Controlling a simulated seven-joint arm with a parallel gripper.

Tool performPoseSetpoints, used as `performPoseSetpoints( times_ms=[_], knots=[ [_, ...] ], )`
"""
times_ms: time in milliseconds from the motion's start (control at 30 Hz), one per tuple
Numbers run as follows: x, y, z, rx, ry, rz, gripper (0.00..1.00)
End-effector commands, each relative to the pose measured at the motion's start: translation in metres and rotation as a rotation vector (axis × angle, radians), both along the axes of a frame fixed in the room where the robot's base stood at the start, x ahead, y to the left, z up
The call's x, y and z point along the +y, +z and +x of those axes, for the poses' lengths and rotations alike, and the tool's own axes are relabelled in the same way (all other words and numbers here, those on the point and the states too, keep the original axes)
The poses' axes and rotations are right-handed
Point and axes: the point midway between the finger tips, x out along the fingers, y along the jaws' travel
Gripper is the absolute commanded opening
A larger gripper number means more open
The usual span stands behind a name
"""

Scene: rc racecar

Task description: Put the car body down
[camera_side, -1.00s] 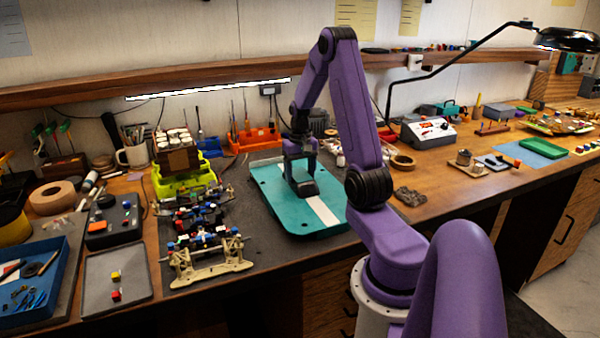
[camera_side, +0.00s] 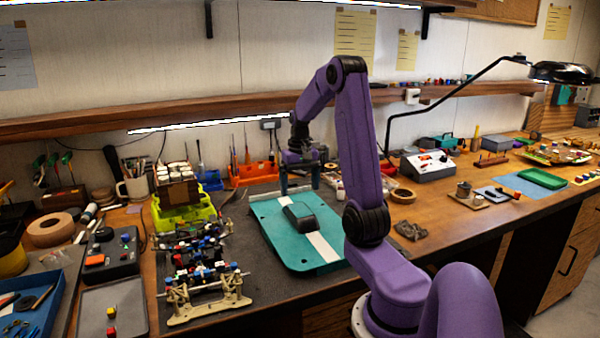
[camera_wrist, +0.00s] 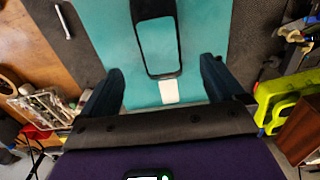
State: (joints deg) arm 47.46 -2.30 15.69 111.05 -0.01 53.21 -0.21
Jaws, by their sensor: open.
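The car body (camera_side: 275,225) is a flat teal shell with a white stripe and a raised dark-windowed cabin (camera_side: 298,216). It lies flat on the dark mat, right of the chassis (camera_side: 205,285). My gripper (camera_side: 300,184) is above the far part of the body, clear of the cabin, with its fingers pointing down. In the wrist view, my gripper (camera_wrist: 162,82) is open and empty, its two fingers wide apart. The car body (camera_wrist: 198,30) lies below it there, with the cabin (camera_wrist: 157,45) ahead of the fingers. The hood lower down is partly hidden by my gripper.
A lime-green stand (camera_side: 180,212) and orange bins (camera_side: 250,172) stand behind. A grey tray (camera_side: 112,310) and a blue tray (camera_side: 35,300) are at the left.

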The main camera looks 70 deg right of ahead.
Motion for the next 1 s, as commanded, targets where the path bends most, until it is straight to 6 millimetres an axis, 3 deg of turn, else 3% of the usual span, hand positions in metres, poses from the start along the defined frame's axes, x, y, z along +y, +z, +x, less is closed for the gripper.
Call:
performPoseSetpoints(
  times_ms=[200, 367, 467, 567, 733, 1000],
  knots=[
    [0.0, 0.034, 0.0, -0.002, 0.0, -0.002, 0.95],
    [0.001, 0.044, 0.001, 0.0, 0.005, 0.0, 0.95],
    [0.013, 0.046, 0.008, -0.001, 0.045, -0.001, 0.95],
    [0.041, 0.046, 0.021, -0.001, 0.136, 0.0, 0.95],
    [0.111, 0.046, 0.042, -0.005, 0.366, -0.002, 0.95],
    [0.222, 0.043, 0.036, -0.011, 0.738, -0.005, 0.95]
  ],
)
